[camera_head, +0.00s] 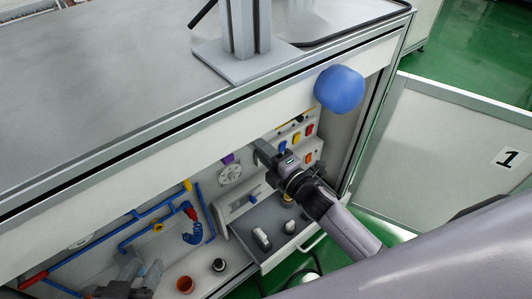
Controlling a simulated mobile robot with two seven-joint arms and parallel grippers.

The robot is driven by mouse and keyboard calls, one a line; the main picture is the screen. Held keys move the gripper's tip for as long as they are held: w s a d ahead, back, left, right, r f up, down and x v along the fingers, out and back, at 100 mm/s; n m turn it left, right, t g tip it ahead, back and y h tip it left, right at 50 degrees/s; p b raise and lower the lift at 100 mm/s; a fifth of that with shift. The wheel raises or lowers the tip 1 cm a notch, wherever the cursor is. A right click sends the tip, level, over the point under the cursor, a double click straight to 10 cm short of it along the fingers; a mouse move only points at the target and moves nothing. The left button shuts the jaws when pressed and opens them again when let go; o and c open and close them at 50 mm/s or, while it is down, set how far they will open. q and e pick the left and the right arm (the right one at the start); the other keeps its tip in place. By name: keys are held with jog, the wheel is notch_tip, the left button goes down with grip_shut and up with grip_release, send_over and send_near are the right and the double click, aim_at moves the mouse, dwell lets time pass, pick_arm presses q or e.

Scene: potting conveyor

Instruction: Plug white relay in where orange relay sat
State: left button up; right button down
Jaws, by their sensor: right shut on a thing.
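My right gripper (268,153) reaches in from the right, in front of the relay panel in the bench front. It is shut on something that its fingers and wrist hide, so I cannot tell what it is. A small orange block (309,157), possibly the orange relay, shows on the panel just right of the gripper. A small whitish block (261,239) stands in the open drawer below; I cannot tell whether it is the white relay. My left gripper (128,284) is low at the left, dark and partly cut off, and its jaws are unclear.
Red (310,129), yellow (296,137) and blue (283,146) blocks sit on the panel close to the gripper. The grey drawer (272,256) is pulled out. Blue pipes (150,216) and an orange-brown cup (185,284) are at left. A blue ball shape (339,89) overhangs the bench edge.

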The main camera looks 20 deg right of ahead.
jog(key=shift+w, duration=0.15)
jog(key=c, duration=0.9)
grip_release()
jog(key=shift+a, duration=0.1)
pick_arm(q)
jog(key=shift+s+a+p, duration=0.2)
jog(key=shift+p, duration=0.55)
pick_arm(e)
jog(key=v, duration=0.7)
pick_arm(q)
jog(key=shift+a, duration=0.1)
